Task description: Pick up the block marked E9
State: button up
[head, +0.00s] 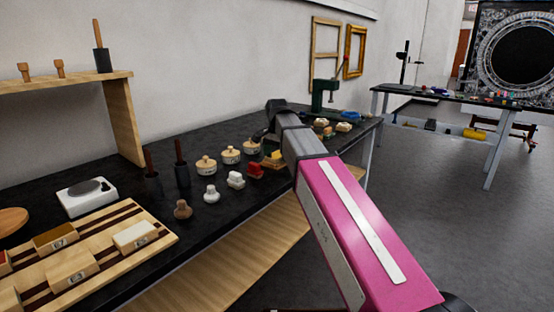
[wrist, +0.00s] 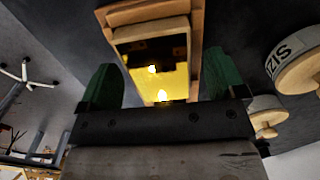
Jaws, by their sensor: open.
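I cannot read the mark E9 on anything. In the wrist view my gripper (wrist: 159,65) is open, with one green finger on each side of a wooden-framed piece (wrist: 196,30) with a shiny yellow face. I cannot tell whether the fingers touch it. In the head view a yellow piece (head: 276,156) lies on the bench by the end of my arm, whose fingers are hard to make out. Several blocks with small labels, a brown one (head: 55,238), a tan one (head: 71,268) and a pale one (head: 135,236), sit on a striped board (head: 105,250); their labels are too small to read.
A green press (head: 325,95) stands further back. The floor (head: 430,180) to the right is open.

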jog(key=c, duration=1)
jog(key=shift+r, duration=0.1)
